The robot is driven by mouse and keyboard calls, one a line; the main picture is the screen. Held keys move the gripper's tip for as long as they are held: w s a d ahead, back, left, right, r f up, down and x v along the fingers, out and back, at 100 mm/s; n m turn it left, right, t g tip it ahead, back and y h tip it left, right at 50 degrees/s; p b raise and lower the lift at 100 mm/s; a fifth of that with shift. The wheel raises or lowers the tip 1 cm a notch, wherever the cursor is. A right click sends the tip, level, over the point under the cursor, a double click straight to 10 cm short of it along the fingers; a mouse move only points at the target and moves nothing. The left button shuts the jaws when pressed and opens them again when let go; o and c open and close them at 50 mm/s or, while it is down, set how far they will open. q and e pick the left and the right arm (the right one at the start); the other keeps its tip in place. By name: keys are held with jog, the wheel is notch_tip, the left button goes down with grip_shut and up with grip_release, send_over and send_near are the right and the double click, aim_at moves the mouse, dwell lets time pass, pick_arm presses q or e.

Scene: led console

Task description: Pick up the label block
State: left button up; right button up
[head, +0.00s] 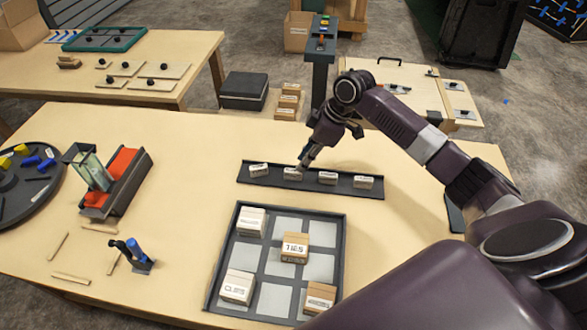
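Several small label blocks with white printed faces stand in a row on a dark rack (254,180) at the back middle of the table. From the left there are a first label block (258,170), a second label block (292,174), a third label block (327,178) and the rightmost label block (363,182). Their print is too small to read. My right gripper (303,164) points down just behind and right of the second block's top. Whether it touches or grips that block cannot be told. My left gripper is out of view.
A dark tray (343,245) with light squares holds several labelled boxes, one reading "TIES" (295,247). A red and dark device (127,180), a blue clamp-like tool (135,252) and a round dark tray (30,190) lie left. Bare tabletop lies between.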

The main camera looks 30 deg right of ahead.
aim_at(293, 171)
jog(key=shift+a+f, duration=0.3)
jog(key=p+x, duration=0.1)
jog(key=x, duration=0.1)
jog(key=p+x, duration=0.1)
jog(key=x, duration=0.1)
jog(key=shift+w+a+f, duration=0.15)
jog(key=shift+w+a, duration=0.1)
jog(key=shift+a, duration=0.15)
jog(key=shift+w+f, duration=0.1)
jog(key=shift+f, duration=0.15)
grip_shut()
